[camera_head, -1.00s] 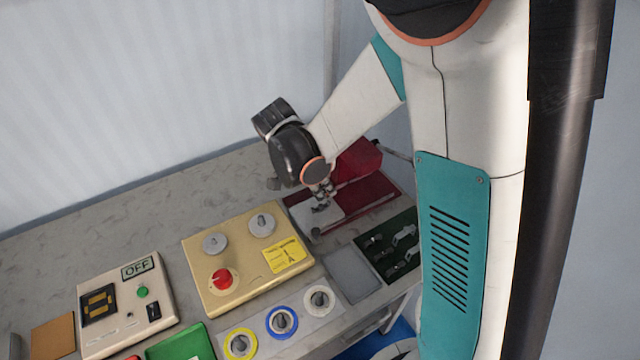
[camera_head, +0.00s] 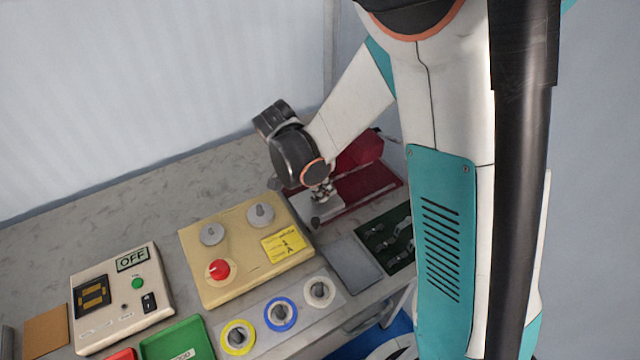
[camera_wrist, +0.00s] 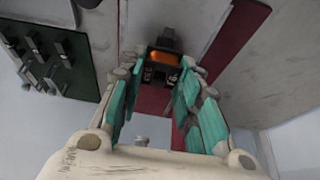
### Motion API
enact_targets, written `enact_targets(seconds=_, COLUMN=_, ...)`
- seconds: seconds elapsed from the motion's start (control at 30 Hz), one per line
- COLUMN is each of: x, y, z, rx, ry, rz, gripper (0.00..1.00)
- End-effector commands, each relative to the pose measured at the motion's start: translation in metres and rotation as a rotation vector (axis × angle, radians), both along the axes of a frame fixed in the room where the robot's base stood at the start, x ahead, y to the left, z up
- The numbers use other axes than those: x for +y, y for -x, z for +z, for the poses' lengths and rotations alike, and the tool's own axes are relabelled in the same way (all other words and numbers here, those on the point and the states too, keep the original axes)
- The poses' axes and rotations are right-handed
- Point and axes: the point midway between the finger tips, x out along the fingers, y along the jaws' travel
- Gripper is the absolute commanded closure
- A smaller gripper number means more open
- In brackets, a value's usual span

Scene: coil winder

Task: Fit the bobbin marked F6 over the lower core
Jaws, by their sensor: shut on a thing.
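My gripper (camera_wrist: 163,72) has its teal-padded fingers closed on a small bobbin (camera_wrist: 162,67) with an orange winding and black flanges. Pale marks show on its near face, too small to read as F6. A dark grey piece (camera_wrist: 166,40) shows just beyond the bobbin; I cannot tell whether it is the lower core or whether they touch. In the head view my gripper (camera_head: 322,194) points down over the pale plate (camera_head: 328,212) of a dark red fixture (camera_head: 375,188). The bobbin cannot be made out there, and the lower core is not clearly visible.
A dark green tray (camera_head: 398,262) with several metal clips lies right of a grey pad (camera_head: 352,268). A beige panel with a red knob (camera_head: 218,269) stands left of the fixture. Further left are a control box (camera_head: 122,305) reading OFF and a green tray (camera_head: 178,345).

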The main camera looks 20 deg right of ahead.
Motion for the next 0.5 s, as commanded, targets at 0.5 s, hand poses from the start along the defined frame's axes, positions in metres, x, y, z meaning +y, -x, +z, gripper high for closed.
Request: enact_targets(seconds=0.5, x=0.0, y=0.0, z=-0.013, rx=0.0, ry=0.0, rz=0.0, gripper=0.92)
